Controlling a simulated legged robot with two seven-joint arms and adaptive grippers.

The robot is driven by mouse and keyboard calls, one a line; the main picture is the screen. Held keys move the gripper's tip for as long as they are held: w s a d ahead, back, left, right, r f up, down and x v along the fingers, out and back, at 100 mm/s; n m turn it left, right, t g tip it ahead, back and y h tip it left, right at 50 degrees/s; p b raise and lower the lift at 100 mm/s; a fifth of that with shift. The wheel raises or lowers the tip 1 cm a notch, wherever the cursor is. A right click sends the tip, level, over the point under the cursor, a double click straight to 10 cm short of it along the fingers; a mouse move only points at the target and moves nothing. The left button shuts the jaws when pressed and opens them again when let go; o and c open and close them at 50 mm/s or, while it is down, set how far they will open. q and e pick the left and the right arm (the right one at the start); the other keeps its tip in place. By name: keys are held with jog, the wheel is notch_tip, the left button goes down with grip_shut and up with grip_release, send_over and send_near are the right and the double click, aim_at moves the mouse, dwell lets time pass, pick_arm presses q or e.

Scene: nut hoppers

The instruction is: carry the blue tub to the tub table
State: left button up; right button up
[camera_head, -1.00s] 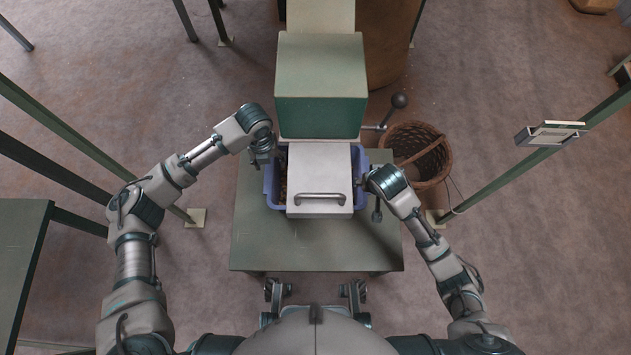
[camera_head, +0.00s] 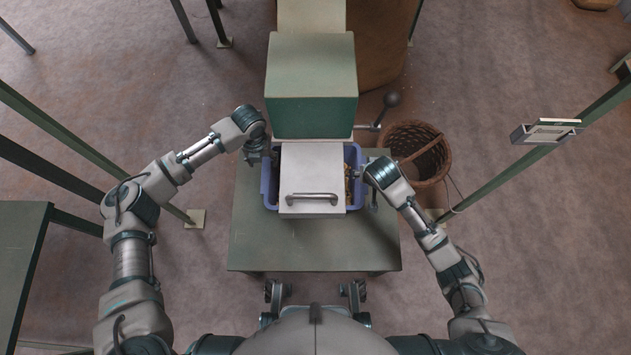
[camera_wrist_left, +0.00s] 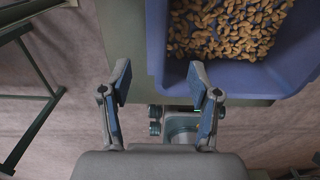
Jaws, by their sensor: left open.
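The blue tub (camera_head: 269,188) stands on a green stand (camera_head: 315,250), under the hopper's white front. The tub holds brown nuts, and it also shows at the upper right of the left wrist view (camera_wrist_left: 235,76). My left gripper (camera_head: 270,158) is at the tub's left rim, near its back corner. I cannot tell which table is the tub table.
The green hopper (camera_head: 311,80) and its white front with a handle (camera_head: 312,170) cover the tub's middle. A ball-ended lever (camera_head: 391,100) sticks out right. A wicker basket (camera_head: 432,165) stands right on the floor. Another green table (camera_head: 18,265) is at far left.

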aim_at(266, 174)
pick_arm(q)
jog(key=f, duration=0.6)
jog(key=a+f, duration=0.1)
jog(key=f, duration=0.2)
jog(key=shift+f, duration=0.25)
pick_arm(e)
jog(key=x, duration=0.4)
jog(key=a+x, duration=0.1)
jog(key=x, duration=0.1)
jog(key=shift+w, duration=0.15)
pick_arm(q)
jog(key=shift+f, duration=0.35)
pick_arm(e)
jog(key=shift+w+f, duration=0.1)
jog(key=shift+f, duration=0.2)
pick_arm(q)
jog(key=shift+d+f, duration=0.3)
jog(key=shift+d, duration=0.05)
pick_arm(e)
jog(key=shift+w+d+f, duration=0.1)
jog(key=shift+d+f, duration=0.15)
jog(key=shift+d, duration=0.1)
pick_arm(q)
jog(key=shift+a, duration=0.1)
